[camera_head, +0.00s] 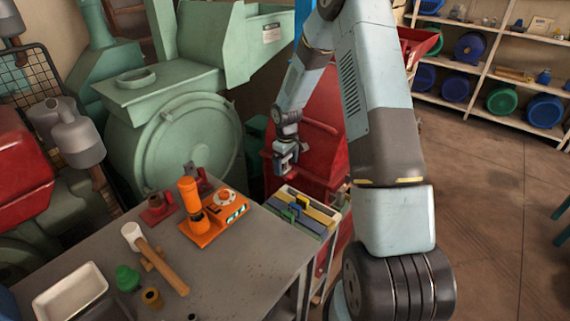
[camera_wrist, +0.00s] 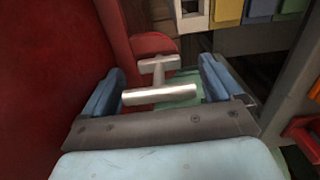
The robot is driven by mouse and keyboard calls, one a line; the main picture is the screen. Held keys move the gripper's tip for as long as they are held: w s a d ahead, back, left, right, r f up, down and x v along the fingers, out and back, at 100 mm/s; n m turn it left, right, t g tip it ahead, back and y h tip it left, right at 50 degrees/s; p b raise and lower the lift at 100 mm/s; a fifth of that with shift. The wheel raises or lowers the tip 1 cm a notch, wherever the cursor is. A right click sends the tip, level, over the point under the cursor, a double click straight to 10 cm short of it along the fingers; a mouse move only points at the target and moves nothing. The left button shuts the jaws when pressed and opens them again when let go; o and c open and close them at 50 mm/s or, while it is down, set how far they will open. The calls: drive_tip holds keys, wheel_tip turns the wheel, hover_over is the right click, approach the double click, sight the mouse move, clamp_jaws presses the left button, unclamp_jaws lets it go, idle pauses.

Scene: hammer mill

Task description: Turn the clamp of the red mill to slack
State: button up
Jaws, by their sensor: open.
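The red mill (camera_head: 318,125) stands behind my arm in the head view, partly hidden by it. In the wrist view its red wall (camera_wrist: 45,70) fills the left side. The clamp (camera_wrist: 160,95) shows there as a pale metal T-shaped handle, its near crossbar lying roughly sideways, with a red rounded part behind it. My gripper (camera_wrist: 162,68) is open, with one blue finger on each side of the clamp handle. Gaps show between the handle and both fingers. In the head view my gripper (camera_head: 287,155) is at the mill's front, and the clamp cannot be made out.
A grey workbench (camera_head: 245,275) holds a mallet (camera_head: 155,258), an orange tool (camera_head: 205,220) and a white tray (camera_head: 70,292). A tray of coloured bars (camera_head: 303,212) stands close below my gripper. A green mill (camera_head: 185,135) is at left, and shelves (camera_head: 490,70) are at right.

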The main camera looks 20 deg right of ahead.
wheel_tip(320, 180, up, 6)
drive_tip(key=shift+w+r, duration=0.1)
drive_tip(key=shift+r, duration=0.85)
